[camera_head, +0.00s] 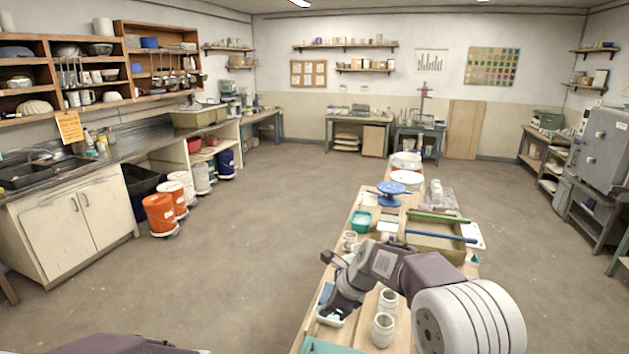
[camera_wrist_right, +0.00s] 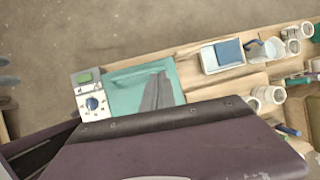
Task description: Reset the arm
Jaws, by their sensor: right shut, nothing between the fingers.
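My right arm comes in from the lower right in the head view and bends over the wooden table (camera_head: 310,335). My right gripper (camera_head: 330,258) is at the end of the folded arm, close to the table's left edge. It is shut and holds nothing. In the right wrist view a dark purple part of my own body fills the bottom, and the fingertips cannot be made out. Only a purple link of my left arm shows at the bottom left of the head view. My left gripper is out of the picture.
The table holds pale jars (camera_head: 383,329), a white tray with a blue item (camera_wrist_right: 222,57), a teal mat (camera_wrist_right: 140,85), a dial device (camera_wrist_right: 91,102), a blue turntable (camera_head: 390,193) and an olive bin (camera_head: 435,240). Orange buckets (camera_head: 159,213) stand left. The floor between is clear.

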